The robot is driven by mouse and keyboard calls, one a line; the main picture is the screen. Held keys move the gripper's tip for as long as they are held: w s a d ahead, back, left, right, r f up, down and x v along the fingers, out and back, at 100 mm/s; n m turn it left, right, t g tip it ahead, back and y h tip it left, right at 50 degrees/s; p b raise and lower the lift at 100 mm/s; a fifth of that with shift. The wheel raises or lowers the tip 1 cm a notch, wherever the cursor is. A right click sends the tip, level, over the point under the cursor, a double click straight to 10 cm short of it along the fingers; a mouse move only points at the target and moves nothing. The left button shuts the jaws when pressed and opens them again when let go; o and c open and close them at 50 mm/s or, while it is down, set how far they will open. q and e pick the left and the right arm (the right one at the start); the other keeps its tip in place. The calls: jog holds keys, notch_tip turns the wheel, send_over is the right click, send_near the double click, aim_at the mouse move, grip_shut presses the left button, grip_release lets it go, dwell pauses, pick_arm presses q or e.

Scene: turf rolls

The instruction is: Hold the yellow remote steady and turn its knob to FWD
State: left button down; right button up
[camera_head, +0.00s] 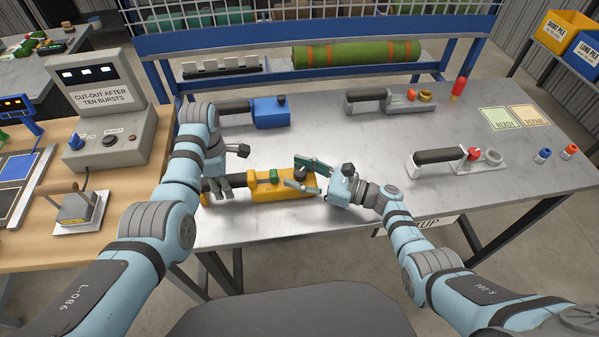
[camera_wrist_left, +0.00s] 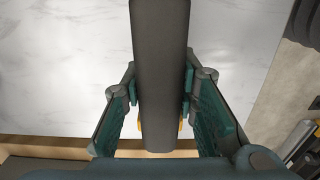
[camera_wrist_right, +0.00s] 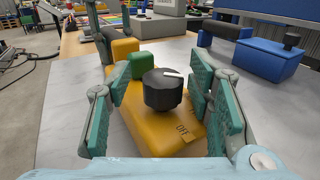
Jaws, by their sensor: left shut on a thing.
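The yellow remote (camera_head: 262,189) lies near the front edge of the metal table. It has a green button (camera_wrist_right: 143,64) and a black knob (camera_wrist_right: 163,90) with a white pointer line. The label OFF shows on the remote's near end in the right wrist view; no FWD label is readable. My left gripper (camera_head: 222,190) is shut on the remote's dark handle (camera_wrist_left: 160,75), with a finger on each side. My right gripper (camera_head: 303,176) is open, with its fingers on either side of the knob and a gap visible around it.
A blue remote (camera_head: 270,111) lies behind the yellow one. Two grey remotes, one at the back (camera_head: 408,104) and one at the right (camera_head: 462,161), lie farther off. A green turf roll (camera_head: 357,53) is on the rear shelf. A grey control box (camera_head: 106,130) stands left.

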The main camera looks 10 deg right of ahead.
jog(key=v, duration=1.2)
jog(key=shift+d, duration=0.1)
pick_arm(q)
jog(key=c, duration=1.2)
grip_release()
